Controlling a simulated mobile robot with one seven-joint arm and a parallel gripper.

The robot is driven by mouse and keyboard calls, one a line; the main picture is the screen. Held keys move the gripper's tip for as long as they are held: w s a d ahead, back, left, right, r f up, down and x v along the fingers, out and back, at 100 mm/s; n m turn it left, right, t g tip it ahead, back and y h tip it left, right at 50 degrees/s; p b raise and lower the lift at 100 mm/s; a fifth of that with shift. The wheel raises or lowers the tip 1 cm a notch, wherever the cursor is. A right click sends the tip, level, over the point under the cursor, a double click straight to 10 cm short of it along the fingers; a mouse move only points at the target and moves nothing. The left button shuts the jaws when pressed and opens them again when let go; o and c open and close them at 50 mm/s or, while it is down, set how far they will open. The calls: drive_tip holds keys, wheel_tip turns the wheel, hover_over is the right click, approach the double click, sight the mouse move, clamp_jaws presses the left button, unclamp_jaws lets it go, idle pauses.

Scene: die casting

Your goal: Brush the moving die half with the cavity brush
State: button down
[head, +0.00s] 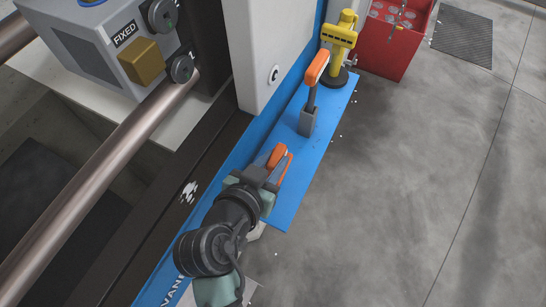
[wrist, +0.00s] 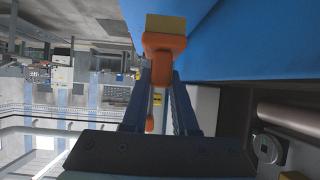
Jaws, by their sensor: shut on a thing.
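My gripper (head: 272,172) is shut on an orange tool (head: 278,156) over the near part of the blue shelf. In the wrist view the tool shows an orange head and handle (wrist: 163,46) with a yellow bristle-like block (wrist: 165,24), so it looks like the cavity brush. It sits between the gripper's fingers (wrist: 164,72). The grey block marked FIXED (head: 100,55) stands at the upper left, with a brass-coloured piece on its face. I cannot make out the moving die half in either view.
A blue shelf (head: 335,105) carries another orange-handled tool (head: 316,68) in a grey holder (head: 307,121) and a yellow device (head: 340,35). A red bin (head: 385,45) stands beyond. A thick metal bar (head: 95,190) crosses the left.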

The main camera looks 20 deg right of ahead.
drive_tip(key=shift+f+b, duration=1.7)
drive_tip(key=shift+f, duration=0.6)
drive_tip(key=shift+f, duration=0.25)
drive_tip(key=c, duration=0.6)
unclamp_jaws()
